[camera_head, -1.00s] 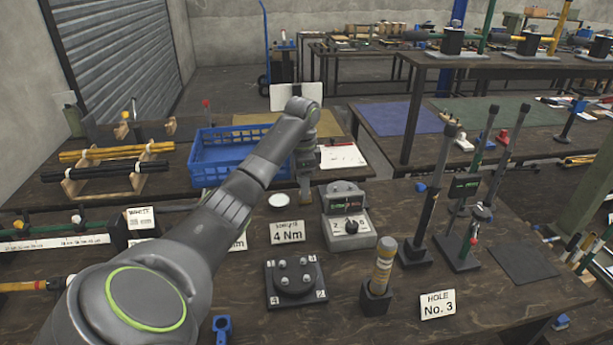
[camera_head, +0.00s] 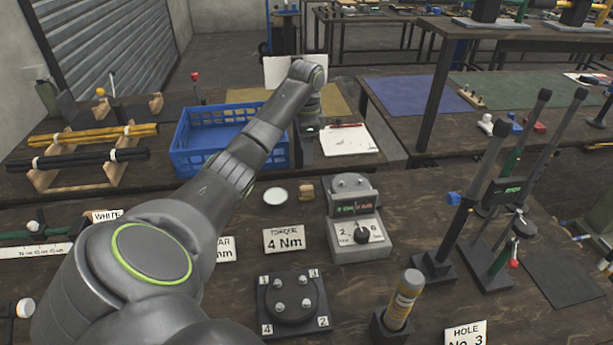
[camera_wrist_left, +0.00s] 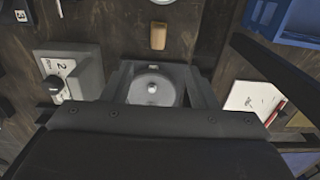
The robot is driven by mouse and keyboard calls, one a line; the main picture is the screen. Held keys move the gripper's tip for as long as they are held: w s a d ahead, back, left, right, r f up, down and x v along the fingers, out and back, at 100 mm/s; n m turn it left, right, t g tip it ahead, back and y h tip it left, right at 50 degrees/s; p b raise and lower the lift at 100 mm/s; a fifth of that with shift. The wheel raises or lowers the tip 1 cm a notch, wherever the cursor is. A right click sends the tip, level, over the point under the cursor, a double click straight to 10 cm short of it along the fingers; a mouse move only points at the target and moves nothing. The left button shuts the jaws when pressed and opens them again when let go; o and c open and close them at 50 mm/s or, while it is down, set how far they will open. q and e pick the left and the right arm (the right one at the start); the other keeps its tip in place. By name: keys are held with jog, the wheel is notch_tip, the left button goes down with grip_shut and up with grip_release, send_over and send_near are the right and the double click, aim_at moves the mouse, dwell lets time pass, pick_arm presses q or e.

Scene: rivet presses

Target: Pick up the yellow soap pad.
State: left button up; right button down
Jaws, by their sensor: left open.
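A small tan-yellow block (camera_head: 306,193), which looks like the soap pad, lies on the dark wooden bench between a round white disc (camera_head: 275,196) and the grey torque tester (camera_head: 357,225). In the left wrist view the block (camera_wrist_left: 158,36) lies beyond the jaws, apart from them. My left gripper (camera_head: 307,155) hangs behind the block in the head view, partly dark and hard to make out. In the wrist view the gripper (camera_wrist_left: 158,72) is open, with the block outside it. A round grey part with a pale knob shows between the jaws. My right gripper is not in view.
A blue crate (camera_head: 190,160) stands left of my left wrist. A white sheet with a red pen (camera_head: 348,139) lies to the right. A "4 Nm" sign (camera_head: 284,240) and a round bolt fixture (camera_head: 293,322) stand nearer. Upright tools (camera_head: 470,190) stand at right.

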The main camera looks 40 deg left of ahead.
pick_arm(q)
jog(key=b, duration=0.6)
send_over(306, 187)
notch_tip(306, 187, down, 7)
jog(key=shift+w+f, duration=0.1)
jog(key=shift+w, duration=0.05)
jog(key=shift+f, duration=0.85)
jog(key=f, duration=0.4)
jog(key=shift+s+d+f+p, duration=0.1)
jog(key=shift+s+f+p, duration=0.1)
jog(key=shift+p, duration=0.15)
jog(key=shift+f, duration=0.45)
jog(key=c, duration=1)
notch_tip(306, 187, up, 7)
jog(key=shift+w+f, duration=0.1)
jog(key=shift+f, duration=0.1)
jog(key=shift+c, duration=0.4)
notch_tip(306, 187, up, 3)
jog(key=shift+f+p, duration=0.15)
jog(key=shift+p, duration=0.65)
jog(key=shift+r+p, duration=0.4)
jog(key=shift+p, duration=0.05)
